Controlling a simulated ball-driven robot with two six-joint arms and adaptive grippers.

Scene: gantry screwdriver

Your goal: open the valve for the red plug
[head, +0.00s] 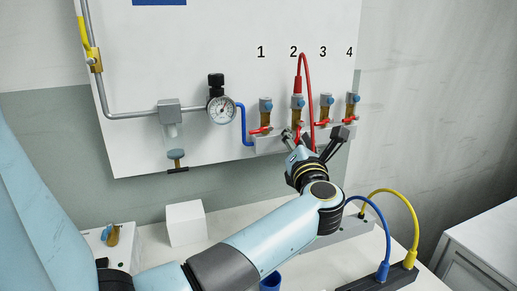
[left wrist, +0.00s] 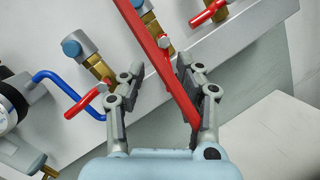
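The red plug (head: 297,86) sits on top of outlet 2 on the wall panel, and its red hose (head: 307,75) loops over and down in front of the outlet. The brass valve of outlet 2 (left wrist: 149,18) shows in the left wrist view with a red lever (left wrist: 163,42), partly hidden by the hose. My left gripper (head: 315,137) is open just below and in front of outlet 2. In the left wrist view its fingers (left wrist: 160,90) stand apart, with the red hose crossing the space between them. I cannot tell whether a finger touches anything. My right gripper is not in view.
Outlets 1 (head: 265,112), 3 (head: 326,107) and 4 (head: 352,105) have red levers close beside the gripper. A blue hose (head: 241,125) and gauge (head: 222,109) are to the left. A white block (head: 186,223) and blue and yellow cables (head: 411,222) are below.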

